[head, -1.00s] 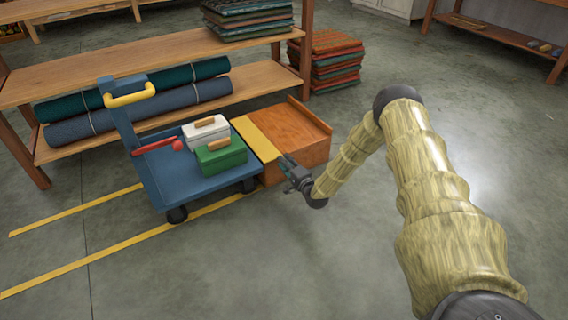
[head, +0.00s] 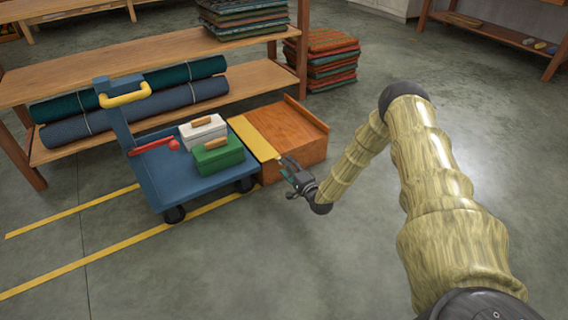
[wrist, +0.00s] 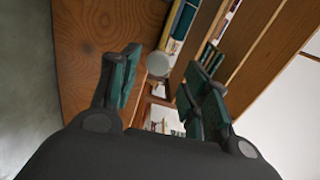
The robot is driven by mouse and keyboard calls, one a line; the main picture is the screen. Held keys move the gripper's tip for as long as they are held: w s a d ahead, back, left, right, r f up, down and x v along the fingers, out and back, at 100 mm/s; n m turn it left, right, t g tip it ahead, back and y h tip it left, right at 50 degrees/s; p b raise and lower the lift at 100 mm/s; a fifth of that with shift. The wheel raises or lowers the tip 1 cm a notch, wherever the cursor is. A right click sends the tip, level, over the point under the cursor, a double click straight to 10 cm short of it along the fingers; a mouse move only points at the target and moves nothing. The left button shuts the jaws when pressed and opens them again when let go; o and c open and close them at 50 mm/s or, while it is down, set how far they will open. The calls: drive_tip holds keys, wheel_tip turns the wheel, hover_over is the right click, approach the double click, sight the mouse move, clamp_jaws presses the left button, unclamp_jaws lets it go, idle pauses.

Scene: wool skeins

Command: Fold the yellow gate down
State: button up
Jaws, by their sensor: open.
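The yellow gate (head: 253,138) shows in the head view as a flat-looking yellow panel. It lies between the blue cart (head: 163,178) and the orange-brown wooden platform (head: 288,132), along the platform's left edge. My gripper (head: 284,164) is just in front of the gate's near end, at the platform's front left corner, and looks apart from both. A wooden panel (wrist: 100,30) fills the wrist view's left side. I cannot clearly tell the gate there.
The cart carries a white box (head: 203,130), a green box (head: 217,155) and a red lever (head: 158,144). Its post has a yellow handle (head: 125,96). A wooden shelf (head: 200,50) with rolls stands behind. Folded textiles (head: 322,60) are stacked behind the platform. The front floor is clear.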

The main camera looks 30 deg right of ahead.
drive_tip(key=s, duration=0.8)
drive_tip(key=shift+d, duration=0.15)
drive_tip(key=s+a+f+n+g+y+p, duration=0.1)
drive_tip(key=s+a+f+n+g+p, duration=0.3)
drive_tip(key=s+a, duration=0.55)
drive_tip(key=s+a+f+n+g+y+p, duration=0.15)
drive_tip(key=s+a+n+g, duration=0.45)
drive_tip(key=a, duration=0.7)
drive_tip(key=s+a+r+n+g+h+p, duration=0.1)
drive_tip(key=s+r+n+g+p, duration=0.2)
drive_tip(key=s, duration=1.1)
drive_tip(key=s+a+r+n+g+h+p, duration=0.1)
drive_tip(key=s+r+n+g+h+p, duration=0.25)
drive_tip(key=s, duration=1.05)
wheel_tip(320, 180, up, 39)
drive_tip(key=s+g+y+p, duration=0.1)
drive_tip(key=p, duration=3.5)
drive_tip(key=shift+f, duration=0.2)
